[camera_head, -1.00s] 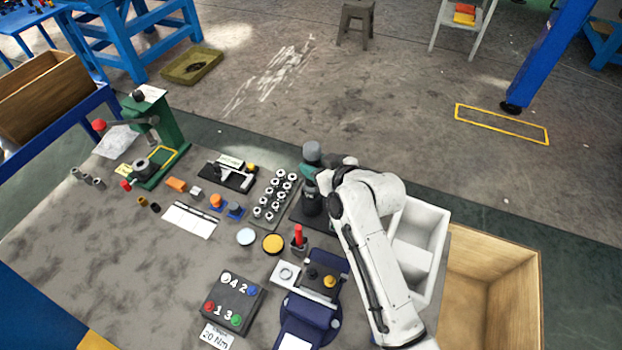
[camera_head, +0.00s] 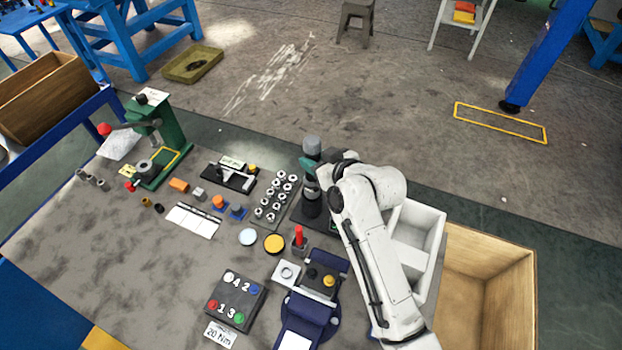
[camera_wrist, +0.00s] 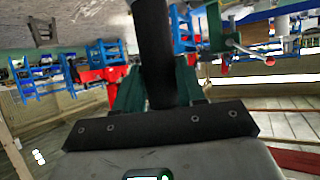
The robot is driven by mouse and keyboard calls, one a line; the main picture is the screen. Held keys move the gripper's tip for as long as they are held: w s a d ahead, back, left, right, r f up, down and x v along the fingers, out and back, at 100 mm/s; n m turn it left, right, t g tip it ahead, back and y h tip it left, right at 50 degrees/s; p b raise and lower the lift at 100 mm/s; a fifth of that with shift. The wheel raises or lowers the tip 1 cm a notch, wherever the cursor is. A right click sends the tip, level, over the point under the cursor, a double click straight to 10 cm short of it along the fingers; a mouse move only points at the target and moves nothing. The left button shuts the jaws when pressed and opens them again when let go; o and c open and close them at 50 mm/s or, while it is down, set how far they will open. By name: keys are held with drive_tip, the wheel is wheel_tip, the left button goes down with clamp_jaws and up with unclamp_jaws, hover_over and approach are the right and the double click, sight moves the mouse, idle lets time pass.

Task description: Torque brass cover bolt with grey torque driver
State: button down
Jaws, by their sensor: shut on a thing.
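The torque driver (camera_head: 312,143), with a grey top, is upright at the back of the bench, over or in a dark stand (camera_head: 311,207). My gripper (camera_head: 308,166), with dark green fingers, is shut on it below the grey top. In the wrist view a dark upright shaft (camera_wrist: 155,50) stands between the green fingers of my gripper (camera_wrist: 160,90). I cannot tell whether the driver's lower end touches the stand. A brass-coloured bolt head (camera_head: 328,281) sits beside a black one on a block in the blue vise (camera_head: 303,311), in front of my gripper.
A red-handled tool (camera_head: 299,236) stands between the gripper and vise. A bolt rack (camera_head: 274,197) is left of the stand. A numbered black box (camera_head: 236,299) lies left of the vise, a white bin (camera_head: 434,225) right of my arm.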

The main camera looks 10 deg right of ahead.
sight(315, 142)
drive_tip(key=shift+r+p, duration=2.05)
drive_tip(key=shift+r, duration=0.85)
drive_tip(key=shift+r+p, duration=0.3)
drive_tip(key=shift+r, duration=1.05)
